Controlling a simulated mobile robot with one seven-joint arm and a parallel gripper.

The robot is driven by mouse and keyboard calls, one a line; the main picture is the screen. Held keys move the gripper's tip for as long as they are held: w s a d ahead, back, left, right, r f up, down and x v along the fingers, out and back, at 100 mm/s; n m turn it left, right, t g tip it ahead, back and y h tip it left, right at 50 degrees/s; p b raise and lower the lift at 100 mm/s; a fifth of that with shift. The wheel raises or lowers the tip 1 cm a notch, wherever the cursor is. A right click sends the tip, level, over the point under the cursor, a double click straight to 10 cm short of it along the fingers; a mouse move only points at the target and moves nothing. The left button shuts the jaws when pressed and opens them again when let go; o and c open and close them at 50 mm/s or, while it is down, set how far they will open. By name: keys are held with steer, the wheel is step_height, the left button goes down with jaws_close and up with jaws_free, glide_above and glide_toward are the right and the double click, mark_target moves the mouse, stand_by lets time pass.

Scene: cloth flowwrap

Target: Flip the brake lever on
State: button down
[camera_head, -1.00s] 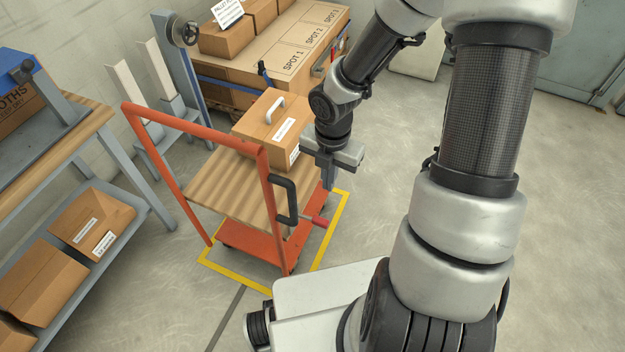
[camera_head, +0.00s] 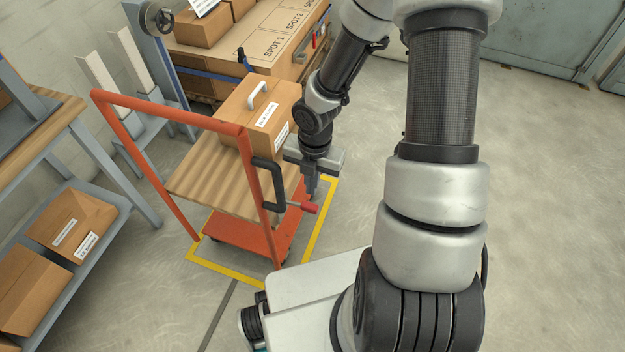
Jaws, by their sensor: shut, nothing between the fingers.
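The brake lever has a red grip (camera_head: 309,208) and sticks out to the right from the near post of the orange cart (camera_head: 272,243), below a black C-shaped handle (camera_head: 268,185). The lever looks about level. My gripper (camera_head: 311,190) points down just above the red grip, with its fingers shut and empty. The fingertips appear very close to the grip; I cannot tell whether they touch it. The cart stands inside a yellow floor outline (camera_head: 318,240).
A carton with a white handle (camera_head: 262,110) rests on the cart's wooden deck (camera_head: 200,180). A shelf bench (camera_head: 100,150) with boxes stands at left. A large crate marked with spots (camera_head: 260,40) is behind. The floor at right is clear.

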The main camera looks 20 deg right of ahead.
mark_target(310, 205)
step_height(310, 205, down, 6)
steer(key=b, duration=0.2)
steer(key=shift+w+a+f+b, duration=0.1)
steer(key=shift+a+b, duration=0.05)
steer(key=shift+b, duration=0.15)
